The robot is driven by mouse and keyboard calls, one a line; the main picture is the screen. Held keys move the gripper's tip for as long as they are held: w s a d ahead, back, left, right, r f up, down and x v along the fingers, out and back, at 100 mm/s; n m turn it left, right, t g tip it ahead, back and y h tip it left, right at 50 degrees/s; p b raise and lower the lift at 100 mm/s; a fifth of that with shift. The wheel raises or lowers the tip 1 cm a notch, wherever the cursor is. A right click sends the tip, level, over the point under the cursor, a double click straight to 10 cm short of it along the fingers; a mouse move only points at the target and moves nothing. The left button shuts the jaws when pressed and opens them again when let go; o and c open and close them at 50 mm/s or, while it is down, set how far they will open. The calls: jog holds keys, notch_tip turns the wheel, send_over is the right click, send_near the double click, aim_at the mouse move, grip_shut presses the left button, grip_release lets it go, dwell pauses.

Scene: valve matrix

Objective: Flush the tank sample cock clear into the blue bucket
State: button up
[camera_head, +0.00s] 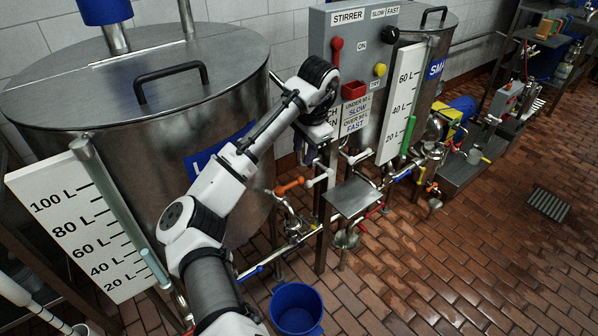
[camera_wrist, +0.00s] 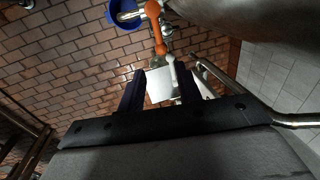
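The blue bucket (camera_head: 297,308) stands on the brick floor at the front of the large tank (camera_head: 150,95); part of it also shows in the wrist view (camera_wrist: 122,12). Small pipework with an orange lever (camera_head: 289,187) and a white lever (camera_head: 319,178) sits at the tank's lower right. In the wrist view the orange lever (camera_wrist: 154,18) and white lever (camera_wrist: 171,68) lie beyond my gripper (camera_wrist: 160,88). Its two dark fingers are apart, with a pale plate visible behind the gap. Nothing is held. I cannot tell which fitting is the sample cock, nor see any flow.
A grey stirrer control box (camera_head: 352,65) stands on a post just right of my wrist. A metal shelf plate (camera_head: 353,197) juts out below it. A white level board (camera_head: 75,225) is at left. Pipes and pumps fill the right; open brick floor (camera_head: 450,260) lies in front.

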aim_at(298, 179)
jog(key=f, duration=0.3)
jog(key=w+f, duration=0.1)
jog(key=f, duration=0.3)
jog(key=a+f, duration=0.1)
jog(key=f, duration=0.2)
jog(key=shift+w+a+f+p, duration=0.1)
jog(key=shift+w+f+p, duration=0.2)
jog(key=shift+w, duration=0.1)
jog(key=shift+c, duration=0.4)
grip_shut()
